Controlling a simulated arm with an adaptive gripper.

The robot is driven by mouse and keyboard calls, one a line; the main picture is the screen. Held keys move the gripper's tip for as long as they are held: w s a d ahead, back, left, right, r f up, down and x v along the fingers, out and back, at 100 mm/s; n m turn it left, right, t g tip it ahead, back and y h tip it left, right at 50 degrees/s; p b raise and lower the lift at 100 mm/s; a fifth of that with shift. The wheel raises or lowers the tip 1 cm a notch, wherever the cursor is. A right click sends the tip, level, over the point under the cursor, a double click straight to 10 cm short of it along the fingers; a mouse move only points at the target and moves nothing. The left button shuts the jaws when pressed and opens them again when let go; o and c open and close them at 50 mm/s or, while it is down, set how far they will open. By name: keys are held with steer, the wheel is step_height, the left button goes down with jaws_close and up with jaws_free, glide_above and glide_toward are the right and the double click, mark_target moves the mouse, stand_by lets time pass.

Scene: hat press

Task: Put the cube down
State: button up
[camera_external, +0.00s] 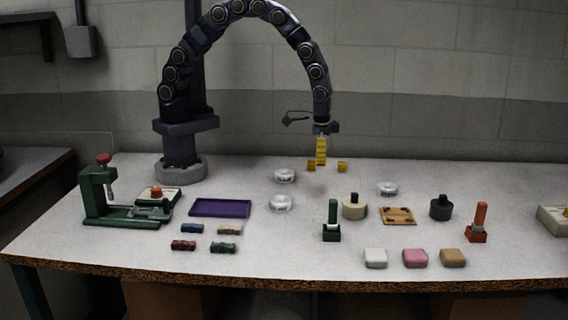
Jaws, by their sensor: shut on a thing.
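My gripper (321,160) hangs pointing down near the back edge of the table, right of the middle. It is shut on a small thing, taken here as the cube. A narrow yellow ridged shape shows below the dark wrist, and I cannot clearly separate finger from cube in it. Whether the gripper's lower end touches the table is too small to tell.
A green press (98,195) stands at the left beside a purple tray (205,208). Clear round discs (281,203), a green upright tool (332,222), a wooden plate (398,215), an orange upright tool (479,224) and soft blocks (415,258) fill the middle and right.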

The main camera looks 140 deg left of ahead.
glide_above(336, 197)
step_height(336, 197, down, 6)
steer(key=shift+f, duration=1.45)
steer(key=o, duration=0.7)
steer(key=shift+f, duration=0.15)
